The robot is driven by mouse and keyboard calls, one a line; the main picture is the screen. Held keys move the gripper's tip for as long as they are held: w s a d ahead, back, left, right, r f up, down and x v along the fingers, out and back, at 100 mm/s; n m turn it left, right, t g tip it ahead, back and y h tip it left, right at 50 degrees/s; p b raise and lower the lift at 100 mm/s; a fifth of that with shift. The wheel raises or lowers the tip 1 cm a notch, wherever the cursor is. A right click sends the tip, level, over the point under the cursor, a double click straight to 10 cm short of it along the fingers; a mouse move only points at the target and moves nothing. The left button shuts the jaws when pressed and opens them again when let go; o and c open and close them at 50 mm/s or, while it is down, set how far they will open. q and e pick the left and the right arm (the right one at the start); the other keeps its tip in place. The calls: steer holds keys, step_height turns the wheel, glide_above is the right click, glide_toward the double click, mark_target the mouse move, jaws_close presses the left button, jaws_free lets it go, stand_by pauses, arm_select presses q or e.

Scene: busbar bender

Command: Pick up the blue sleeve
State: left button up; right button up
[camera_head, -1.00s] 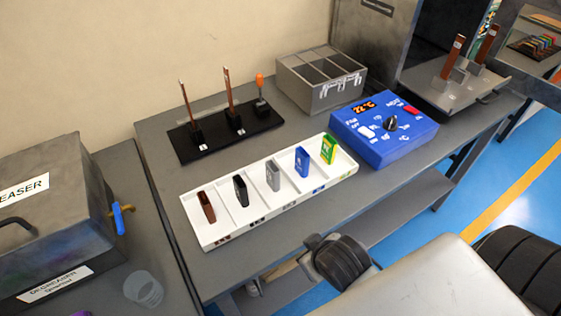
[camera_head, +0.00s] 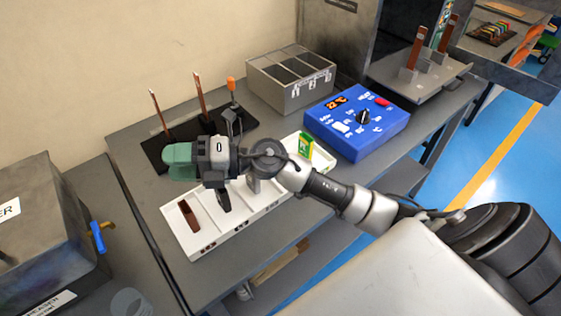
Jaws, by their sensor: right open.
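The blue sleeve is not visible now; my right arm covers the part of the tray between the grey and green-yellow sleeves. My right gripper (camera_head: 180,161) has teal fingers and reaches left above the tray's far edge, near the black rack. It is open, with nothing visible in it. My left gripper is out of view.
A black rack (camera_head: 152,150) with copper bars and an orange-handled tool stands behind the tray. A grey divided bin (camera_head: 300,95) and a blue control box (camera_head: 355,122) stand to the right. A grey degreaser box (camera_head: 40,245) is at the left.

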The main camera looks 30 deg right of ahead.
step_height(320, 180, down, 5)
steer(key=w+d+n+g+h, duration=0.2)
steer(key=d+n+g+h, duration=0.1)
steer(key=n+g+h, duration=0.2)
steer(key=w+d+f+m+g+h, duration=0.1)
steer(key=w+d+g+h, duration=0.15)
steer(key=d+h, duration=1.4)
steer(key=d+f+y+p, duration=0.1)
steer(key=f, duration=0.2)
steer(key=d+f+y+p, duration=0.1)
steer(key=d+f, duration=0.1)
steer(key=f, duration=0.2)
steer(key=d+f+y+p, duration=0.1)
steer(key=d+f+y, duration=0.1)
steer(key=f, duration=0.1)
steer(key=shift+s+d+f+m, duration=0.2)
steer(key=shift+s+m, duration=0.1)
steer(key=shift+s, duration=0.1)
steer(key=shift+f, duration=0.35)
jaws_close()
